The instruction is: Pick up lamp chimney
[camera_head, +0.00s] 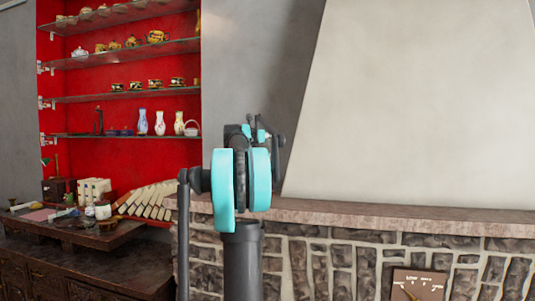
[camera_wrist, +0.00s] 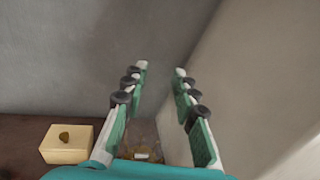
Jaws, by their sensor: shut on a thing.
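In the wrist view, my gripper (camera_wrist: 160,69) has its two green-padded fingers reaching away from the camera. A faint, clear glass shape, which looks like the lamp chimney (camera_wrist: 144,136), shows low between them, near the palm. Its outline is hard to make out, and the contact with the pads is not clear. In the head view my gripper (camera_head: 262,135) is small, behind the turquoise joint of my arm, in front of the grey wall; the chimney cannot be made out there.
A cream box (camera_wrist: 66,144) with a small gold piece stands on a brown surface at the wrist view's lower left. A stone mantel (camera_head: 400,216) and pale chimney breast (camera_head: 410,100) lie right. Glass shelves (camera_head: 120,136) with teapots and vases and a cluttered desk (camera_head: 80,232) lie left.

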